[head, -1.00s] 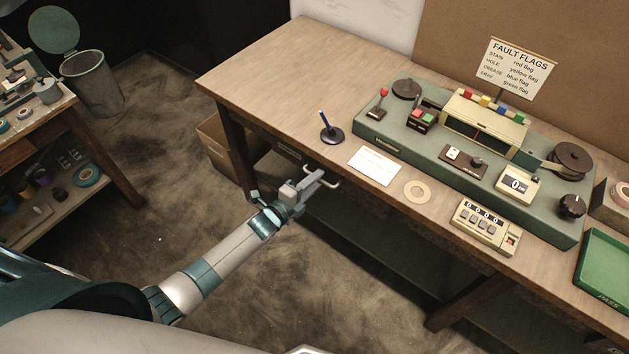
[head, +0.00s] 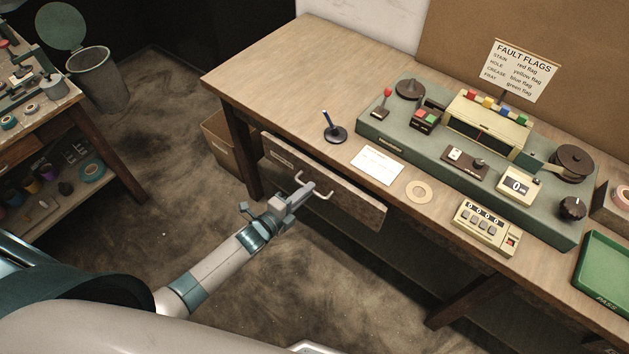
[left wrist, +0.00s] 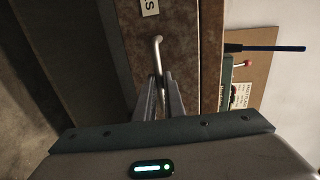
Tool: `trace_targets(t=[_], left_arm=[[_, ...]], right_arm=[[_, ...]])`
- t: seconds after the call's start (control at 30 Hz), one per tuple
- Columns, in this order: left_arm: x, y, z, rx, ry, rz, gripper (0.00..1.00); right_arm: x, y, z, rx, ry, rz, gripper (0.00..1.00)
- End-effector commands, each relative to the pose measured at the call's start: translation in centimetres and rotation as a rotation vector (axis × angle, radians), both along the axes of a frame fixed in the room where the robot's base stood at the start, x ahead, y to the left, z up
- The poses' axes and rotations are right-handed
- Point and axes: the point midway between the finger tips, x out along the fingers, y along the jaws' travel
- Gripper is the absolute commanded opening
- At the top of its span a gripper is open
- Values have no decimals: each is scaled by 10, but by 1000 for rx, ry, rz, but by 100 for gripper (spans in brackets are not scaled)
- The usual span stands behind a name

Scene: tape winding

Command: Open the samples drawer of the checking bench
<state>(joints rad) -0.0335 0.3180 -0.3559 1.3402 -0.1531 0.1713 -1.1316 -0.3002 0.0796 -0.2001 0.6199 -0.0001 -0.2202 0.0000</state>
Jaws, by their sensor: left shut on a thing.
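The samples drawer (head: 345,205) has a wooden front and sits under the top of the checking bench (head: 265,75). Its front stands a little out from the bench edge. My left gripper (head: 303,191) is shut on the drawer's pale bar handle (head: 326,196). In the left wrist view the two fingers (left wrist: 159,98) close around the handle (left wrist: 157,50), with part of a label (left wrist: 149,7) on the drawer front (left wrist: 175,30). The inside of the drawer is hardly seen. My right gripper is not in view.
A cardboard box (head: 222,142) is by the bench leg. The floor before the drawer is clear.

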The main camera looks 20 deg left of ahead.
Motion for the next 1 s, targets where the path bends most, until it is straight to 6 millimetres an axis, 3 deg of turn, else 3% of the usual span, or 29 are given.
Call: trace_targets(t=[0.2,0.6,0.8,1.0], left_arm=[[-57,20,0,2,7,1,0],[-159,57,-1,2,6,1,0],[-194,71,-1,2,5,1,0],[-212,77,-1,2,2,1,0]], right_arm=[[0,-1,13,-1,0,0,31],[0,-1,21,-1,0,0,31],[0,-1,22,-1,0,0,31],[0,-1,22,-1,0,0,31]])
